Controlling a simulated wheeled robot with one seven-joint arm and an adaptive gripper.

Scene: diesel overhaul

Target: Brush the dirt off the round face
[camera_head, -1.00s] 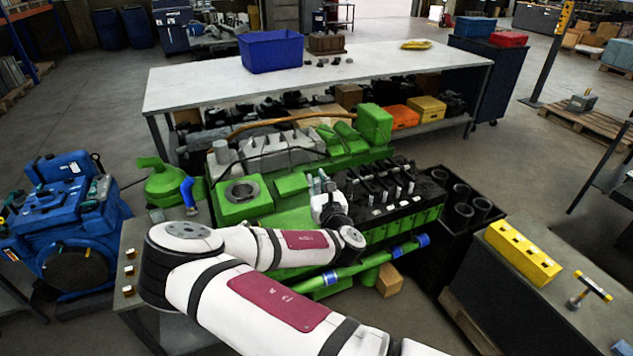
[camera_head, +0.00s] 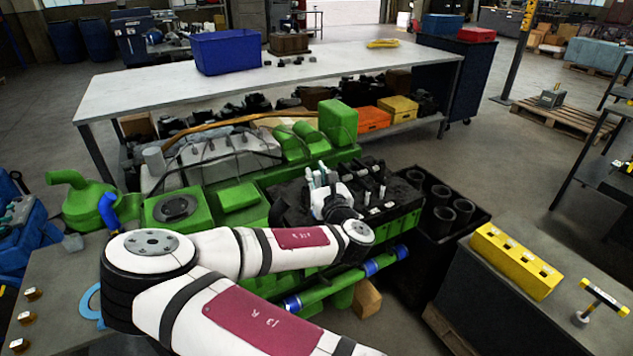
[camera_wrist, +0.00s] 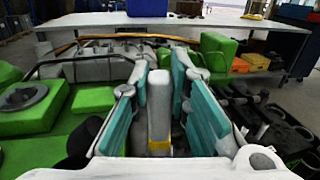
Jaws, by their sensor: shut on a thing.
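My gripper (camera_head: 322,182) is over the dark part of the green engine (camera_head: 235,196), right of the engine's middle. In the wrist view my gripper (camera_wrist: 162,75) has its teal fingers on either side of a grey-white, upright, handle-like piece with a yellow band (camera_wrist: 159,110). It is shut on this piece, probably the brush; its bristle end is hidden. A round dark grey face (camera_head: 176,207) is on a green block left of my gripper. It also shows at the left of the wrist view (camera_wrist: 22,97). Dirt on it is too small to tell.
A long white-topped workbench (camera_head: 130,92) with a blue bin (camera_head: 226,52) stands behind the engine. A yellow block (camera_head: 515,260) and a T-handled tool (camera_head: 604,298) lie on the right bench. Black cylinders (camera_head: 440,212) stand in a black crate.

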